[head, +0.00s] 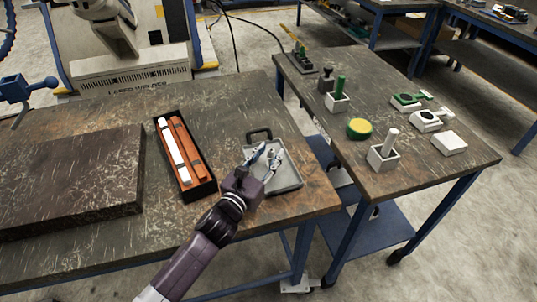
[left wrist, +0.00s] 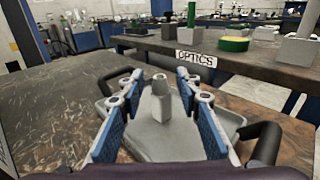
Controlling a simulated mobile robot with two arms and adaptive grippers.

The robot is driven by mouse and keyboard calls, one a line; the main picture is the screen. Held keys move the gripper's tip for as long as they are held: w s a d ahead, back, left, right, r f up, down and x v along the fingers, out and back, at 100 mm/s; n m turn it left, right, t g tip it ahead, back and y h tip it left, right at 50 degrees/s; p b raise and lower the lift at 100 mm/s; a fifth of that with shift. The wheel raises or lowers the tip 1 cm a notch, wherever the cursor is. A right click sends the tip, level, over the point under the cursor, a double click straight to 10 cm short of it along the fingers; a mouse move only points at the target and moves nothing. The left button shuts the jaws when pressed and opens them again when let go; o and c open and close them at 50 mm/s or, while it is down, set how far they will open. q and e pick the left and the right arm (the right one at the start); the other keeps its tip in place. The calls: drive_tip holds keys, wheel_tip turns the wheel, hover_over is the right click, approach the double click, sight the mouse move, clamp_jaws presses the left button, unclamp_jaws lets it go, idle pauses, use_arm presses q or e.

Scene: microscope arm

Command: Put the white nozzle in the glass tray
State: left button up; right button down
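A pale grey-white nozzle (left wrist: 160,97) stands upright between my left gripper's fingers in the left wrist view. Its base appears to rest on a shallow grey tray (left wrist: 160,143) with dark handles. The tray also shows in the head view (head: 287,180), near the right end of the near table; it looks opaque rather than like clear glass. My left gripper (head: 266,157) reaches over the tray. Its blue-padded fingers, seen in the left wrist view (left wrist: 153,90), are open, with a gap on each side of the nozzle. My right gripper is not in view.
Left of the tray lies a black box (head: 204,188) holding white and orange bars. A dark slab (head: 70,180) covers the table's left part. A second table (head: 350,80) at the right bears green, yellow and white parts (head: 449,143); a floor gap separates the tables.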

use_arm(q)
drive_tip(key=shift+r, duration=0.2)
drive_tip(key=v, duration=1.2)
drive_tip(key=shift+f+b, duration=0.1)
drive_tip(key=shift+b, duration=0.2)
